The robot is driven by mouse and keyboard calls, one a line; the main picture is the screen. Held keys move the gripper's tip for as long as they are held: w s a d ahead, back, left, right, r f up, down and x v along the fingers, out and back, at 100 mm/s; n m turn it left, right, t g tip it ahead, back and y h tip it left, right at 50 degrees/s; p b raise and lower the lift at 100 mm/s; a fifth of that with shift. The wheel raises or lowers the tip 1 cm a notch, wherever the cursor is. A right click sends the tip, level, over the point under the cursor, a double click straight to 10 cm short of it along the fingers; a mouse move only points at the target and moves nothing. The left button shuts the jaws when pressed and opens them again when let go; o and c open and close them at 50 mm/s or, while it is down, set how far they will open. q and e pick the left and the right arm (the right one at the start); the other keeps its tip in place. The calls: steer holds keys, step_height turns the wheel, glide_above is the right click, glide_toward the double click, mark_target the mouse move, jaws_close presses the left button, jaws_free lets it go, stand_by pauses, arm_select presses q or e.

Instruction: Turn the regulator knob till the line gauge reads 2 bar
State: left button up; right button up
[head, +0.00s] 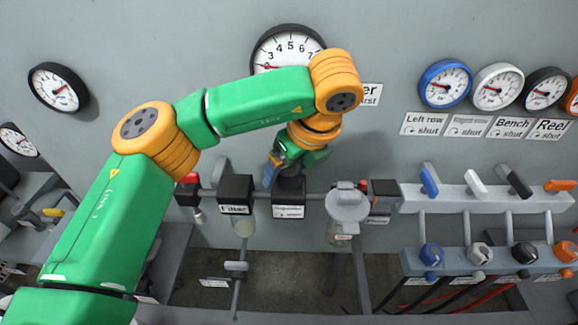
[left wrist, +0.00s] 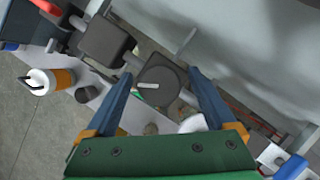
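The regulator (head: 290,198) is a dark block on the pipe with a label below it. In the left wrist view its round dark knob (left wrist: 158,80) carries a short white mark. My left gripper (head: 276,170) is at the knob from above; its blue fingers are apart, one on each side of the knob (left wrist: 160,74). I cannot tell whether they touch it. The large line gauge (head: 290,46) is on the wall behind; my left arm covers its lower part. A bit of red needle shows at its lower left, but the exact reading is unclear. My right gripper is not in view.
The filter block (head: 235,190) stands left of the regulator, and a grey round-topped fitting (head: 347,200) stands to its right. Several small gauges (head: 445,84) and coloured levers (head: 429,180) are at the right. Another gauge (head: 58,87) is at the left.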

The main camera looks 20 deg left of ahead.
arm_select(q)
steer(key=v, duration=0.7)
stand_by(0.3)
